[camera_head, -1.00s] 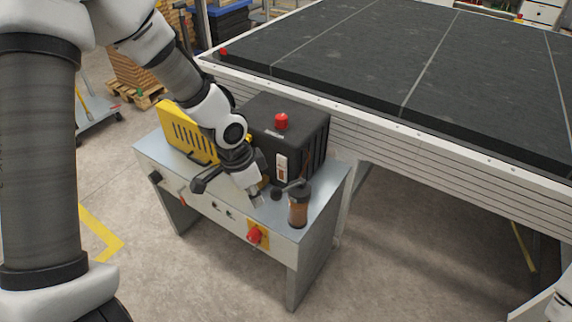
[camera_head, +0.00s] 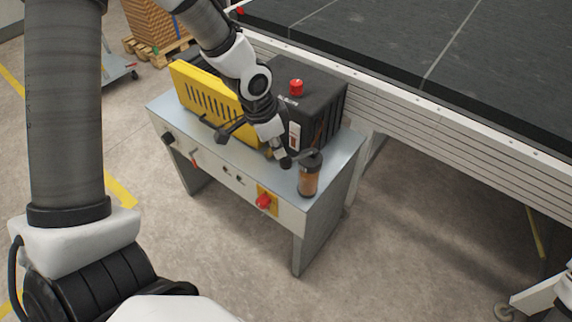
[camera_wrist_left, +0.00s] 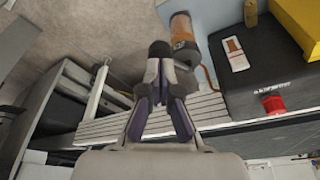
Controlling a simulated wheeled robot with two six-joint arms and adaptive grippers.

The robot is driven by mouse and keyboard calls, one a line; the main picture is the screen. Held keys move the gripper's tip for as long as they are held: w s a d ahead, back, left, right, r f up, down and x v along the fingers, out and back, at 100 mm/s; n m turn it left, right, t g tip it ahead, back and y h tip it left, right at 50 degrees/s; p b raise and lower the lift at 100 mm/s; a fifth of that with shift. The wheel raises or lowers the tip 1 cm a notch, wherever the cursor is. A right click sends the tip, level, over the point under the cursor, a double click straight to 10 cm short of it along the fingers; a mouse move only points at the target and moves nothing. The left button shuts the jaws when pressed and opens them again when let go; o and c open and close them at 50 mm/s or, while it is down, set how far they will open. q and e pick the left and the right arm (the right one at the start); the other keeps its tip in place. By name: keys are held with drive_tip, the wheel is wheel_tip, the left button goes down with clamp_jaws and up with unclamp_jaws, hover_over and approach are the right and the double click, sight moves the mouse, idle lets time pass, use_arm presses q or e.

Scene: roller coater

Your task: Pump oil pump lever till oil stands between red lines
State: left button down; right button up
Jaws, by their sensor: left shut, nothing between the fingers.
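The oil pump is a brown cylindrical cup (camera_head: 309,177) with a dark lid, at the right end of the grey bench. Its lever ends in a black knob (camera_head: 286,162), left of the cup. My left gripper (camera_head: 278,152) is shut and empty, its tips close to the knob; I cannot tell if they touch. In the left wrist view the cup (camera_wrist_left: 182,32) lies just beyond the fingertips (camera_wrist_left: 164,68), which partly hide the lever. The white-framed oil gauge (camera_head: 295,136) on the black tank shows a brownish strip; its red lines are too small to read. My right gripper is out of view.
The black tank (camera_head: 325,97) with a red cap (camera_head: 296,87) stands behind the lever. A yellow slotted guard (camera_head: 205,95) is left of it. A red switch (camera_head: 264,201) sits on the bench front. A long conveyor table (camera_head: 400,110) runs behind; the floor in front is clear.

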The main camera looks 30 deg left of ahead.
sight(283, 160)
use_arm(q)
drive_tip(key=shift+x, duration=1.45)
drive_tip(key=shift+f+b, duration=0.1)
drive_tip(key=shift+b, duration=0.2)
